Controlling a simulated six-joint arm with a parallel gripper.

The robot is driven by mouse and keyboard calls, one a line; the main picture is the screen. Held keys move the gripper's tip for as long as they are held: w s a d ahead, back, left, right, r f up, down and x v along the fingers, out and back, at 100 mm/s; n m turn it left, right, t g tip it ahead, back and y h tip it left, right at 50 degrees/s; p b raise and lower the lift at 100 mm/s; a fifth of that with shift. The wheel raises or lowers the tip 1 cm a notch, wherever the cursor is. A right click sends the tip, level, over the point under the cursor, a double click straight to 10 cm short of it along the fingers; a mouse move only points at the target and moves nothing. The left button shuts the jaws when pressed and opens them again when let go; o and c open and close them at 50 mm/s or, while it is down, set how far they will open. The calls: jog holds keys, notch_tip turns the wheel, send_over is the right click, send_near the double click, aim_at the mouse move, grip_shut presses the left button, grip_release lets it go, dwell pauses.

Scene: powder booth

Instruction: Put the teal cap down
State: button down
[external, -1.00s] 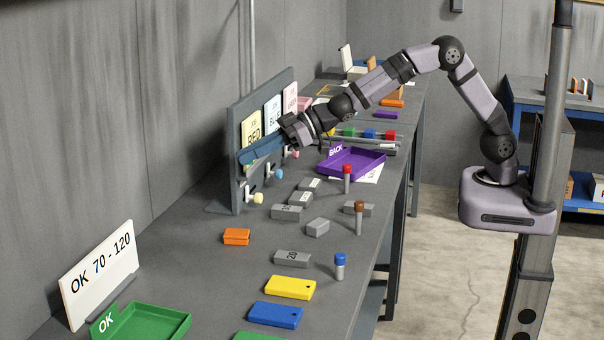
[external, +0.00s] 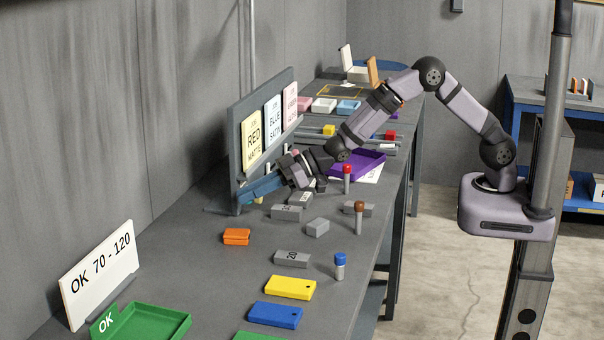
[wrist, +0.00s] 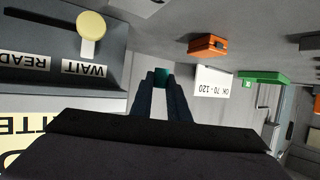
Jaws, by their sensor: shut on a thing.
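The teal cap (wrist: 161,74) shows in the wrist view as a small teal piece between my fingertips. My gripper (wrist: 161,82) is shut on it. In the external view my gripper (external: 243,198) is low in front of the upright board (external: 236,150), near its lower edge and above the grey bench (external: 190,240). I cannot make out the cap there, and cannot tell how far it is from the bench top.
A cream knob (wrist: 91,25) stands out beside the WAIT label. A purple tray (external: 370,165) is behind; a green OK tray (external: 178,328) is in front. Bench left of the orange box is clear.

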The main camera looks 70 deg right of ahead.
aim_at(251, 225)
jog(key=shift+f+p, duration=0.5)
jog(key=shift+f, duration=2.7)
jog(key=shift+f, duration=0.1)
jog(key=shift+f, duration=0.15)
jog(key=c, duration=1.7)
grip_release()
jog(key=shift+r, duration=0.35)
jog(key=b+v, duration=0.2)
jog(key=v, duration=1)
jog(key=shift+f, duration=0.15)
jog(key=shift+d, duration=0.1)
